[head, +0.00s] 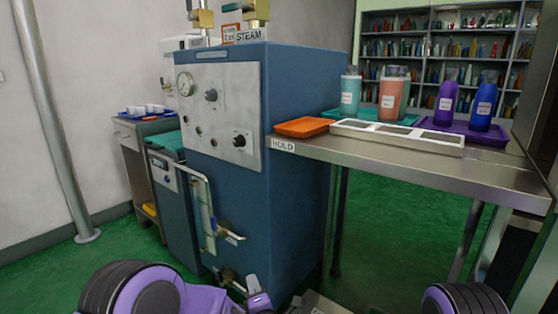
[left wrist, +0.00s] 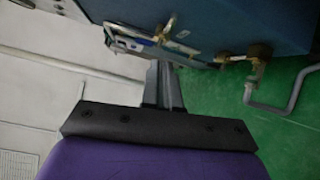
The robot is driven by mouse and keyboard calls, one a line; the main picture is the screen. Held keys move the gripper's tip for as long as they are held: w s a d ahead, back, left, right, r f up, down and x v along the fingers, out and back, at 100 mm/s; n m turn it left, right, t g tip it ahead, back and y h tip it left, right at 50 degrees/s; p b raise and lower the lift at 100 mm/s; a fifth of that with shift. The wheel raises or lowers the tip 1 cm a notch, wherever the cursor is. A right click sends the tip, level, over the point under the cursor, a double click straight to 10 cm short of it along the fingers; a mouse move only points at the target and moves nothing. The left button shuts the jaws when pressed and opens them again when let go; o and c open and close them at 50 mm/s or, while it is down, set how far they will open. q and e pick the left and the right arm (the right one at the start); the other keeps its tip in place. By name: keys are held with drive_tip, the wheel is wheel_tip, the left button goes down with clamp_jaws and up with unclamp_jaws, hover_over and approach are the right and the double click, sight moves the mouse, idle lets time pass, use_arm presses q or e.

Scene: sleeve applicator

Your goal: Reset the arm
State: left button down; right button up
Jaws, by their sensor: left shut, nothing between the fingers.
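My left gripper (head: 254,286) shows at the bottom of the head view, low in front of the blue steam cabinet (head: 305,130). Its fingers are together and hold nothing. In the left wrist view the closed grey fingers (left wrist: 163,75) point toward the cabinet's lower pipes, over green floor. I cannot tell how near they are to the pipes. Part of my left arm shows at the bottom left of the head view. Part of my right arm shows at the bottom right, but its gripper is out of the picture.
A steel table (head: 420,170) with a HOLD label stands right of the cabinet. It bears an orange tray (head: 303,127), a white sectioned tray (head: 400,137) and several bottles. Brass valves and a pipe (head: 205,212) stick out from the cabinet front. Green floor is open at left.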

use_arm(q)
drive_tip(key=s+a+f+m+g+h+b, duration=0.1)
drive_tip(key=s+a+f+m+g+h, duration=0.15)
drive_tip(key=s+a+f+m, duration=0.6)
drive_tip(key=s+a+f+m+g+h+b, duration=0.15)
drive_tip(key=s+f+m+g, duration=0.35)
drive_tip(key=f, duration=0.8)
drive_tip(key=s+a+f+m+g+b, duration=0.1)
drive_tip(key=s+a+f+g+b, duration=0.2)
drive_tip(key=s, duration=0.6)
drive_tip(key=s+a+f+m+g+y, duration=0.15)
drive_tip(key=s+a+f, duration=0.3)
drive_tip(key=s, duration=0.45)
drive_tip(key=s+a+f+m+g+b, duration=0.2)
drive_tip(key=s+a, duration=0.3)
drive_tip(key=s, duration=0.4)
use_arm(e)
wheel_tip(320, 180, down, 7)
use_arm(q)
wheel_tip(320, 180, up, 37)
drive_tip(key=a+n+p, duration=0.1)
drive_tip(key=p, duration=3.7)
drive_tip(key=shift+w, duration=0.35)
use_arm(e)
wheel_tip(320, 180, up, 38)
drive_tip(key=shift+w+d+f+t, duration=0.2)
drive_tip(key=shift+w+f+t, duration=0.1)
drive_tip(key=shift+w, duration=0.15)
